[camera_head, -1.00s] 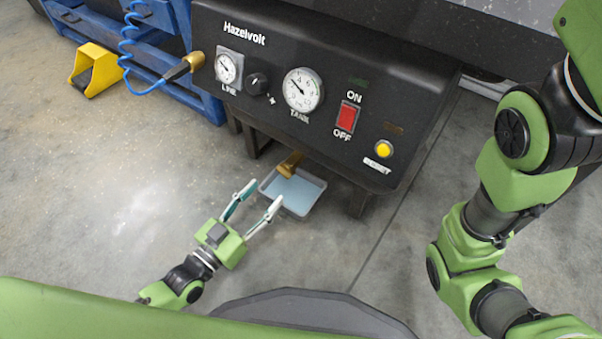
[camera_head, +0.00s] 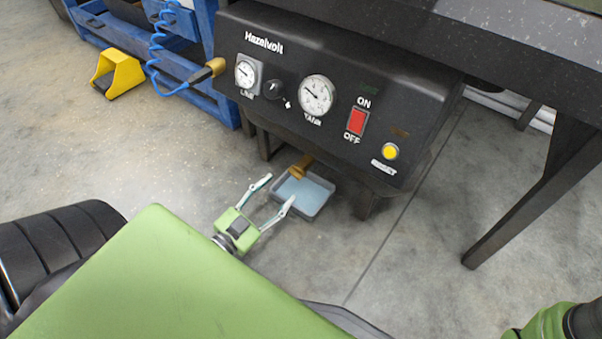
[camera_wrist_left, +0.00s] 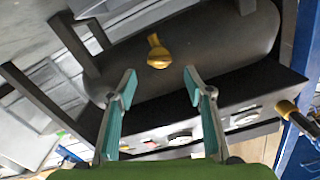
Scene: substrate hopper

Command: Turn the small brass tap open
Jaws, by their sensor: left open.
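The small brass tap (camera_head: 301,167) sticks out from under the black machine, above a tray, in the head view. In the left wrist view the brass tap (camera_wrist_left: 158,52) shows on the underside of a dark rounded tank, just beyond the fingertips and between them. My left gripper (camera_head: 279,189) is open and empty, its fingers pointing at the tap from the front left, close to the tray's edge. Its teal-padded fingers frame the gap in the left wrist view (camera_wrist_left: 160,78). I see no contact with the tap. My right gripper is out of view.
A shallow grey tray (camera_head: 318,213) with pale blue inside sits on the floor below the tap. The machine's panel (camera_head: 335,88) overhangs it, with gauges and a red switch. A blue coiled hose (camera_head: 160,55) and yellow pedal cover (camera_head: 117,74) are at left. Floor in front is open.

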